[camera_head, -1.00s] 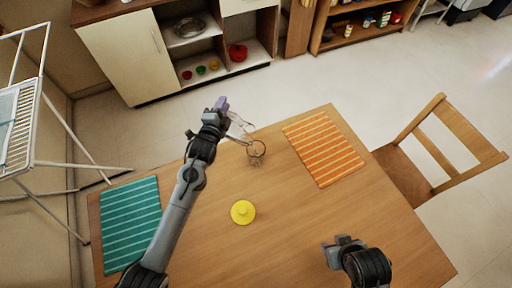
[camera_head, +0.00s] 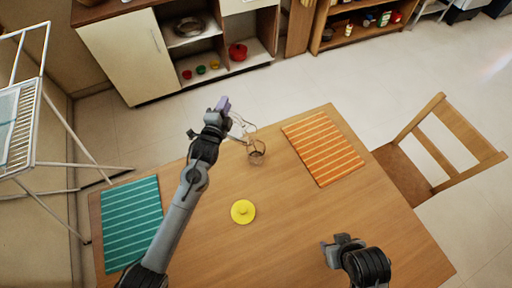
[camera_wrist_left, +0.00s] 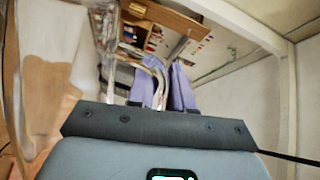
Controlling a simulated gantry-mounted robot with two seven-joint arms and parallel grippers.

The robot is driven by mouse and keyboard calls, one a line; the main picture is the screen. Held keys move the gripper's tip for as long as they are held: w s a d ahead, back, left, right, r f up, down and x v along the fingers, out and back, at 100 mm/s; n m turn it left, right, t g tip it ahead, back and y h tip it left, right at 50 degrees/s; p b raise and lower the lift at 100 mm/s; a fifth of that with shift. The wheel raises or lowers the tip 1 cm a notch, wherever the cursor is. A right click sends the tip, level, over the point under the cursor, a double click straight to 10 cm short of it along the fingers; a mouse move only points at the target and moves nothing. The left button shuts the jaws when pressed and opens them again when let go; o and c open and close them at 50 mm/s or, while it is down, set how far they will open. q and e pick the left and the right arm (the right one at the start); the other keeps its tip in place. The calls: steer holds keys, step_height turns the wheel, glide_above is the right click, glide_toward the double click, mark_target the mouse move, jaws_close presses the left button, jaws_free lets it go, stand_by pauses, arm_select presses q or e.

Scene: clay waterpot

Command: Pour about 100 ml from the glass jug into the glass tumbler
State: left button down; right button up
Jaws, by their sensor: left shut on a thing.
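My left gripper (camera_head: 222,104) is shut on the handle of the clear glass jug (camera_head: 238,121), beyond the table's back left edge. The jug is tilted, its body reaching right toward the tumbler. In the left wrist view, the jug's glass (camera_wrist_left: 106,45) is at the left, and its handle runs between the purple fingers (camera_wrist_left: 170,88). The clear glass tumbler (camera_head: 256,152) stands near the table's back edge, just below and right of the jug. I cannot make out a stream or the water levels. My right gripper (camera_head: 340,243) is at the front right, away from both; its fingers are unclear.
The wooden table (camera_head: 300,222) has a yellow lidlike object (camera_head: 243,211) near its middle. A teal striped mat (camera_head: 131,222) lies left, an orange striped mat (camera_head: 322,148) right. A chair (camera_head: 440,150) stands at the right. The table's front middle is clear.

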arm_select(q)
steer(key=shift+s+d+r, duration=0.1)
steer(key=shift+d+r, duration=0.15)
steer(key=shift+r, duration=0.1)
steer(key=shift+s+d+r+m, duration=0.1)
steer(key=shift+s+r+m, duration=0.05)
steer(key=shift+m, duration=0.15)
stand_by(0.5)
steer(key=w+a+f+n+b, duration=0.1)
steer(key=w+a+f+n, duration=0.1)
steer(key=f, duration=0.1)
steer(key=shift+a+b, duration=0.35)
steer(key=shift+a, duration=0.05)
steer(key=shift+w+a+f+n+g+p, duration=0.3)
steer(key=shift+a+f+n+g+p, duration=0.1)
steer(key=shift+f+g+p, duration=0.1)
steer(key=shift+a+f+h, duration=0.1)
steer(key=shift+f+h, duration=0.2)
steer(key=shift+w+f+n+g, duration=0.1)
steer(key=shift+f+n+g, duration=0.2)
steer(key=shift+f+n, duration=0.2)
steer(key=shift+a+f, duration=0.15)
